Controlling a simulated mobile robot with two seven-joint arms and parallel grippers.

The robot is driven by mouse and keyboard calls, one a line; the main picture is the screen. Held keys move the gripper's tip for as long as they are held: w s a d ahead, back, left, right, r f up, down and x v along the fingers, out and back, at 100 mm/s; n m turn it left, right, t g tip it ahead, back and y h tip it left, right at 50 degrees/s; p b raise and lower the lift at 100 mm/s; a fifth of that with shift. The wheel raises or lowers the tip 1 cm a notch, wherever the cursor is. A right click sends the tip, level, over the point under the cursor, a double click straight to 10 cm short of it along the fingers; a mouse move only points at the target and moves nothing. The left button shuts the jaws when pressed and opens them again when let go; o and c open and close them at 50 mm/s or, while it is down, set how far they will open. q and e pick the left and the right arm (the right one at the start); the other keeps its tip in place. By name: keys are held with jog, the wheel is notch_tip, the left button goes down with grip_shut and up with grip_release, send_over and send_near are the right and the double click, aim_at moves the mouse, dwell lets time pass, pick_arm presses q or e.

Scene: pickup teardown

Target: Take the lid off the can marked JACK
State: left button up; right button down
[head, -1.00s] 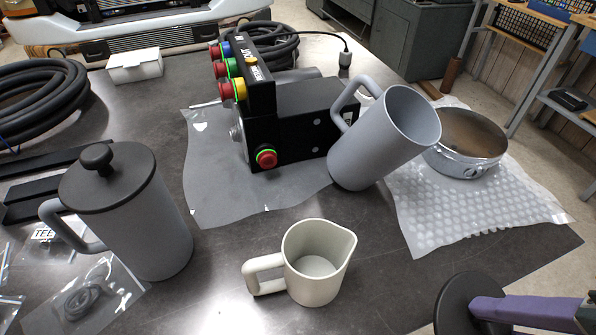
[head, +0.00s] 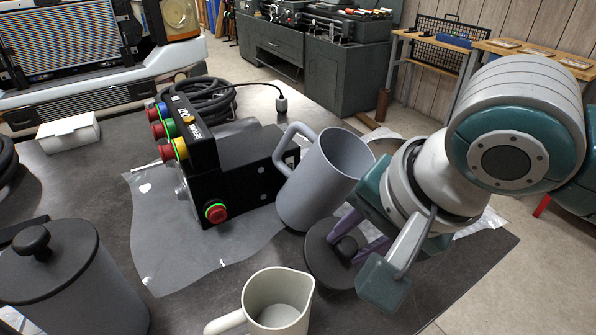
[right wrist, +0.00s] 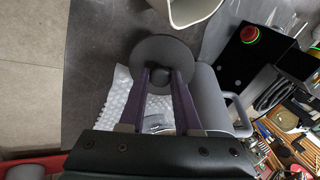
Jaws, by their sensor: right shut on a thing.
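The grey can (head: 309,190) with a side handle stands open-topped beside the black control box; I see no marking on it. A dark round lid (head: 322,268) with a knob is off the can, at its lower right in the head view. My right gripper (head: 347,246) is shut on the lid's knob. The right wrist view shows the purple fingers (right wrist: 160,80) on either side of the knob, with the lid (right wrist: 152,50) beyond. I cannot tell if the lid touches the table. A second grey can (head: 70,285) wears its own dark knobbed lid (head: 45,252). My left gripper is out of view.
The black control box (head: 240,170) with colored buttons stands on a clear plastic sheet (head: 190,250). A cream jug (head: 282,312) is at the front. Behind my right arm is bubble wrap (head: 487,220). A white box (head: 68,134) sits at the back left.

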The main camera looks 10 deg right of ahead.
aim_at(350, 246)
jog(key=shift+w+a, duration=0.25)
jog(key=shift+w, duration=0.45)
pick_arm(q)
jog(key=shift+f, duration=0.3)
pick_arm(e)
jog(key=shift+f, duration=1.75)
pick_arm(q)
jog(key=shift+b, duration=0.3)
pick_arm(e)
jog(key=shift+f, duration=0.1)
jog(key=c, duration=0.6)
grip_release()
